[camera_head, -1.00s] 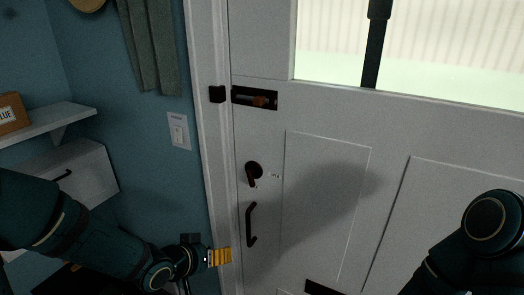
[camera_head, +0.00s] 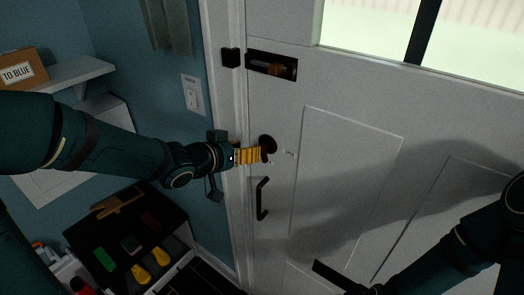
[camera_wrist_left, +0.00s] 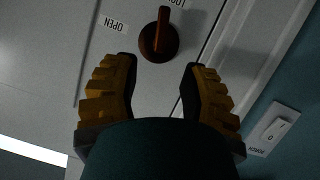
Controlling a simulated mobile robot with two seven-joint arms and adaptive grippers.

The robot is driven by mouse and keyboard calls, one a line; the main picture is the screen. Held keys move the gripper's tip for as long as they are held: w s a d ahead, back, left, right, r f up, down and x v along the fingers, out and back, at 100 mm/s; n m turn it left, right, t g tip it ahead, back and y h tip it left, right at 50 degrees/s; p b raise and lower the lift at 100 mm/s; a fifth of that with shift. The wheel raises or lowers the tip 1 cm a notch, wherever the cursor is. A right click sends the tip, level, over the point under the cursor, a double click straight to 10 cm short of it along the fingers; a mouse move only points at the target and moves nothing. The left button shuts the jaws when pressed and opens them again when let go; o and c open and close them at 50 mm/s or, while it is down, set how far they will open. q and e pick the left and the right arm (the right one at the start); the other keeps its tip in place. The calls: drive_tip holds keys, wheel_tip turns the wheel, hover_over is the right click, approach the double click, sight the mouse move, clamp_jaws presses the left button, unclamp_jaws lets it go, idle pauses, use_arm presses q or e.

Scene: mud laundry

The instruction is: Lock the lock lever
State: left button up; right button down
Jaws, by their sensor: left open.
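The lock lever (camera_head: 268,147) is a dark reddish-brown knob on the white door, near its left edge. In the left wrist view the lever (camera_wrist_left: 159,38) is a round base with a raised grip pointing to the top of the frame, beside a partly cut-off label; an "OPEN" label (camera_wrist_left: 115,24) lies to its left. My left gripper (camera_head: 258,155) is at the lever, its yellow fingers partly covering it in the head view. In the wrist view its fingers (camera_wrist_left: 160,72) are apart with nothing between them; the lever lies just beyond the tips. My right gripper is not visible.
A door handle (camera_head: 262,199) sits below the lever and a slide bolt (camera_head: 272,66) above it. A light switch (camera_head: 192,94) is on the blue wall. A shelf (camera_head: 85,73) with a box (camera_head: 20,70) and a dark tray (camera_head: 110,225) with coloured items are at the left.

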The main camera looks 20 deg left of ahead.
sight(262, 145)
use_arm(q)
drive_tip(key=b+x, duration=0.1)
drive_tip(key=x, duration=0.6)
drive_tip(key=shift+c, duration=0.4)
drive_tip(key=shift+a+r, duration=0.1)
clamp_jaws()
